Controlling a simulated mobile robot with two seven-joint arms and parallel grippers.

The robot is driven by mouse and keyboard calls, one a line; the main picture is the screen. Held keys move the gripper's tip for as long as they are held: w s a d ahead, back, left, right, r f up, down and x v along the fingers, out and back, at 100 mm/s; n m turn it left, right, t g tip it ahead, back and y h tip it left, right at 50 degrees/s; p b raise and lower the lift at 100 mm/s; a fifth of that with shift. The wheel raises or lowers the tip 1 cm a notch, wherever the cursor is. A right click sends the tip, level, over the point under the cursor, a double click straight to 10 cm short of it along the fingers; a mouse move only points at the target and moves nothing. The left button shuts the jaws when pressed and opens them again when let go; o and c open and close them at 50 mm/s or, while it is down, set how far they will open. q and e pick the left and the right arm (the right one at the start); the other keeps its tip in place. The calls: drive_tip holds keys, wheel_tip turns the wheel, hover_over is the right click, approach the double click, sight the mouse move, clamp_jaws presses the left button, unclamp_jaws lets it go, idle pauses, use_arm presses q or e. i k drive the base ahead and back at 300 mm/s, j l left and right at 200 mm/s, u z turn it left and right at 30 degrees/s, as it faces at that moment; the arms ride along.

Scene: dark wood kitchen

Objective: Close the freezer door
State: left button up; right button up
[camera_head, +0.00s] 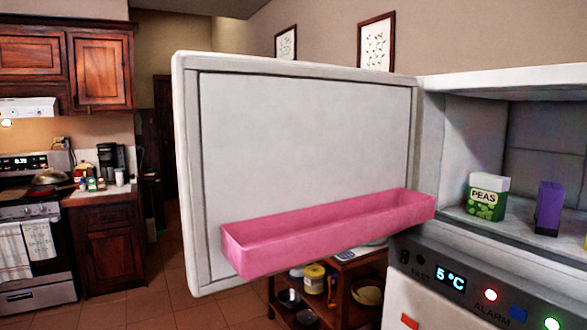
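The white freezer door (300,130) stands wide open, hinged at its right edge to the freezer. Its inner face is turned toward me, with a pink door shelf (330,232) along its lower part. The freezer compartment (475,130) at the right is open and holds a green peas box (487,198) and a purple box (549,207). A control panel (460,280) below it reads 5 °C. Neither of my grippers shows in the head view.
A wooden shelf cart (345,285) with jars and bowls stands behind and below the door. A stove (35,240) and a counter with a coffee maker (112,163) are at the far left. Tiled floor (165,300) is clear left of the door.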

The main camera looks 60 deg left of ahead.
sight(285, 165)
drive_tip(key=k+j+z, duration=0.1)
drive_tip(key=j, duration=0.35)
drive_tip(key=k+j, duration=0.25)
drive_tip(key=j, duration=0.15)
drive_tip(key=k+j+z, duration=0.15)
drive_tip(key=j, duration=0.25)
drive_tip(key=k+j, duration=0.25)
drive_tip(key=j, duration=0.15)
drive_tip(key=j+z, duration=0.1)
drive_tip(key=j, duration=0.35)
drive_tip(key=k+j+z, duration=0.15)
drive_tip(key=j, duration=0.3)
drive_tip(key=i+j, duration=0.1)
drive_tip(key=j, duration=0.35)
drive_tip(key=i+j+z, duration=0.15)
drive_tip(key=j, duration=0.3)
drive_tip(key=i+j, duration=0.25)
drive_tip(key=j, duration=0.3)
